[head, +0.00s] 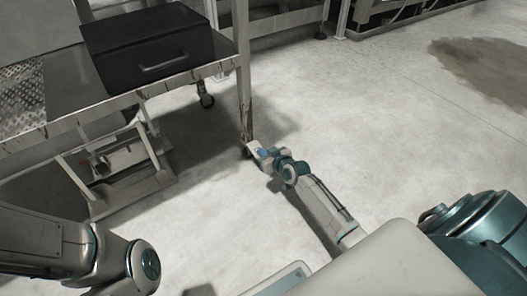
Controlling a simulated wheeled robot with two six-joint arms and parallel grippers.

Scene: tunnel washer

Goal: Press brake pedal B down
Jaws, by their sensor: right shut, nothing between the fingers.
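I cannot pick out brake pedal B for certain; any pedal at the foot of the near bench leg (244,95) is too small to tell or hidden by my right gripper. My right gripper (250,147) is low over the floor, right at the lower end of that leg. It is shut and empty; I cannot tell whether it touches anything. My left arm shows at the lower left, but its gripper is out of view.
A metal bench (70,85) carries a black case (150,50). A caster (206,100) shows under its far side. A low metal frame (120,190) stands beneath the bench, left of my right gripper. The concrete floor (370,130) to the right is clear, with a dark stain (490,70).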

